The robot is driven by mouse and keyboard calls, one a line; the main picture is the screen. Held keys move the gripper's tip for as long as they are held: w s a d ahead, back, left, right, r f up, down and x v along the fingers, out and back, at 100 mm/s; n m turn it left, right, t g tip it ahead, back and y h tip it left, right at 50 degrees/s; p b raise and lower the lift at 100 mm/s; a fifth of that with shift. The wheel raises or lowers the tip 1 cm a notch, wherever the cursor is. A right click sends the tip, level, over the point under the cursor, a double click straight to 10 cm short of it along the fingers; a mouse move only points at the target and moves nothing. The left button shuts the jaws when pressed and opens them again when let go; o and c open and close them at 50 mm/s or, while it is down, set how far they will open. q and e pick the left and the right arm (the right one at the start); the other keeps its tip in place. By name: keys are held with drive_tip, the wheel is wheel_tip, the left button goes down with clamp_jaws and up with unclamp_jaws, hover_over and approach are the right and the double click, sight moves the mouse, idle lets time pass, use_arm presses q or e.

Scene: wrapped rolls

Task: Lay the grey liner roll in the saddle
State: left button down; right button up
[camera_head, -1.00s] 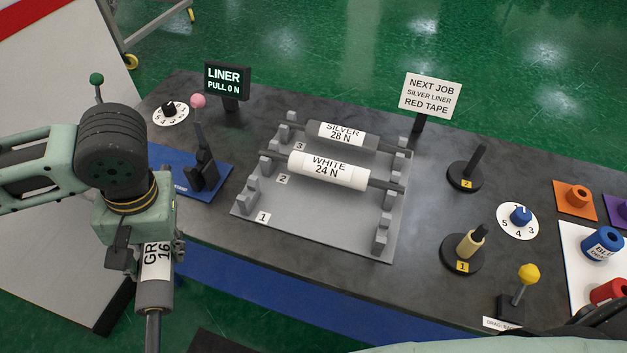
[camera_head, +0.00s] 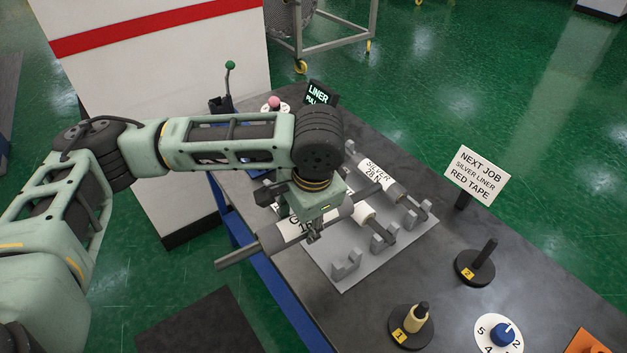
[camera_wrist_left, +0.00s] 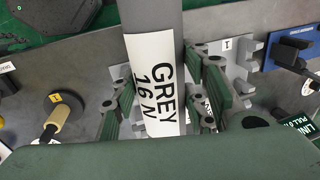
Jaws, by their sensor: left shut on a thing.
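The grey liner roll (camera_head: 270,239) is held by my left gripper (camera_head: 314,232), tilted in the picture, above the front-left side of the grey rack (camera_head: 350,280). Its bare shaft sticks out to the lower left. In the left wrist view the roll (camera_wrist_left: 152,22) with its "GREY 16 N" label runs between the fingers of my left gripper (camera_wrist_left: 165,105). A front notched saddle bracket (camera_head: 346,264) shows empty; the opposite one is hidden by arm and roll in the head view. The wrist view shows the rack's number 1 label (camera_wrist_left: 226,44). My right gripper is out of view.
Upright spindles 2 (camera_head: 480,262) and 1 (camera_head: 412,325), a blue knob dial (camera_head: 503,335) and the "NEXT JOB" sign (camera_head: 475,175) stand right.

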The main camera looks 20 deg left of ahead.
use_arm(q)
drive_tip(key=w+a+f+m+h+p, duration=0.1)
drive_tip(key=w+a+f+m+p, duration=0.1)
drive_tip(key=w+m+p, duration=0.2)
drive_tip(key=w+a+f+m+h+p, duration=0.2)
drive_tip(key=w+m+p, duration=0.3)
drive_tip(key=w+m, duration=0.4)
drive_tip(key=m, duration=0.4)
drive_tip(key=shift+f, duration=0.25)
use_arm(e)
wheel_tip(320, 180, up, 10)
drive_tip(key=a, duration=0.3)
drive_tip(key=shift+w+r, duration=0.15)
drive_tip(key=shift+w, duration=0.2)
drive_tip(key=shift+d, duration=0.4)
use_arm(q)
drive_tip(key=shift+f, duration=0.15)
wheel_tip(320, 180, down, 6)
drive_tip(key=b, duration=0.5)
drive_tip(key=shift+f, duration=0.1)
drive_tip(key=shift+f+b, duration=0.7)
drive_tip(key=shift+f, duration=0.85)
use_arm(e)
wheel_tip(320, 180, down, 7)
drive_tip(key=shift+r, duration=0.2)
